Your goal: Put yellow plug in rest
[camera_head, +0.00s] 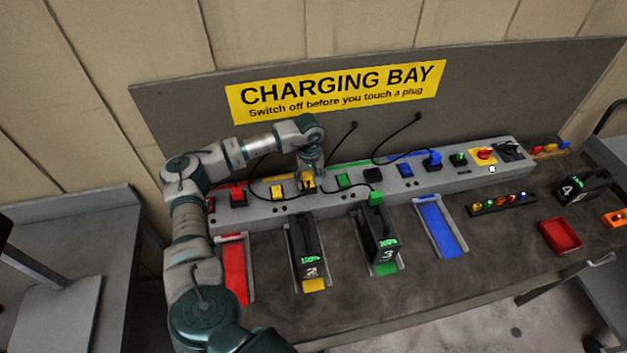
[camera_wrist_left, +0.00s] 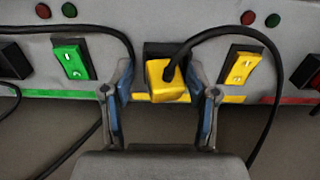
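The yellow plug (camera_wrist_left: 168,80) sits at a black block (camera_wrist_left: 166,50) on the grey charging console, with a black cable rising from it. In the head view the plug (camera_head: 309,184) is partly hidden by my left gripper (camera_head: 308,172). In the left wrist view my left gripper (camera_wrist_left: 162,105) is open, with one blue-padded finger on each side of the plug and gaps to it visible. A yellow rocker switch (camera_wrist_left: 242,66) is beside the plug. I cannot tell whether the black block is a socket or the rest. My right gripper is not in view.
Beside the plug is a green switch (camera_wrist_left: 73,60). Black cables hang close to both fingers. The console (camera_head: 460,183) also has a blue plug (camera_head: 432,160) and a red switch knob (camera_head: 485,154). Two black batteries stand in front, near an empty blue bay (camera_head: 440,225).

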